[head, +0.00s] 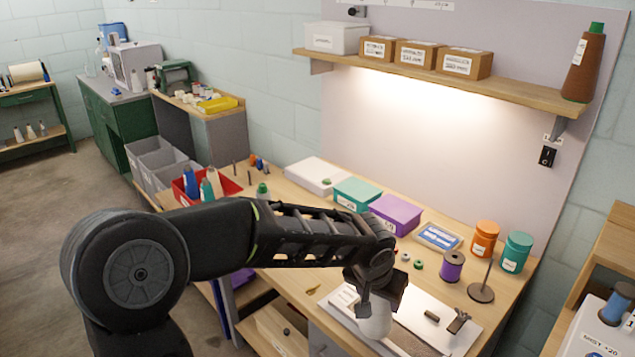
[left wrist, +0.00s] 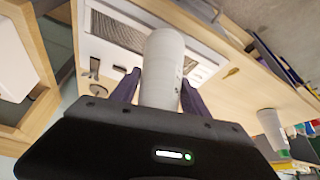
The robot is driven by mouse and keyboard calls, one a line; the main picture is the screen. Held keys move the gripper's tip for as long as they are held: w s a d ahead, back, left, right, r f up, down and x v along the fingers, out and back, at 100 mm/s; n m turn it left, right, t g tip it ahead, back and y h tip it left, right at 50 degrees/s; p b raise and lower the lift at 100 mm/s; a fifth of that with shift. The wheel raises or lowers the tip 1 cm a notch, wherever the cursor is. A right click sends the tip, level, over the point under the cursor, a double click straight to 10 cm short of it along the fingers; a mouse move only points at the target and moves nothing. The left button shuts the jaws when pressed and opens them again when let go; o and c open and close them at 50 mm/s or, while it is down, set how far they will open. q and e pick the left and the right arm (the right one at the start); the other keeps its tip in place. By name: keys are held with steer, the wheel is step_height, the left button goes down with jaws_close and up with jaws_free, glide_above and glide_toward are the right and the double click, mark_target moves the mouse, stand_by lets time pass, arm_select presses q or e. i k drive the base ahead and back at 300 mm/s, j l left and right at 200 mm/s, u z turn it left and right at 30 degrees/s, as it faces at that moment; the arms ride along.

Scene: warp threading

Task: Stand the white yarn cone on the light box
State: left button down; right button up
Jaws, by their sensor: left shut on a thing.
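My left gripper (head: 378,296) is shut on the white yarn cone (head: 374,322), which hangs below it at the front of the bench. The cone also shows between the dark fingers in the left wrist view (left wrist: 163,65). In the head view the cone overlaps a low white panel (head: 455,338) with a grey area; I cannot tell whether they touch. A flat white box (head: 317,173) with a green item on it lies at the back left of the bench. I cannot tell for sure which of these two is the light box. My right gripper is out of view.
A teal box (head: 357,194), a purple box (head: 395,214), orange (head: 484,239) and teal jars (head: 515,252), a purple spool (head: 451,266) and a spindle stand (head: 482,289) crowd the bench. A clamp (head: 459,321) sits on the panel. A shelf (head: 440,75) runs above.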

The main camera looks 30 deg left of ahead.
mark_target(315, 169)
steer(key=j+z, duration=0.15)
steer(key=j, duration=0.35)
steer(key=j+z, duration=0.15)
steer(key=j, duration=0.3)
steer(key=k+j+z, duration=0.15)
steer(key=j, duration=0.35)
steer(key=j+z, duration=0.15)
steer(key=j, duration=0.3)
steer(key=k+j+z, duration=0.15)
steer(key=j, duration=0.3)
steer(key=k+j+z, duration=0.15)
steer(key=j, duration=0.3)
steer(key=i+j+z, duration=0.15)
steer(key=j, duration=0.25)
steer(key=i+j+z, duration=0.15)
steer(key=j, duration=0.25)
steer(key=i+j+z, duration=0.1)
steer(key=j, duration=0.3)
steer(key=i+j+z, duration=0.15)
steer(key=j, duration=0.3)
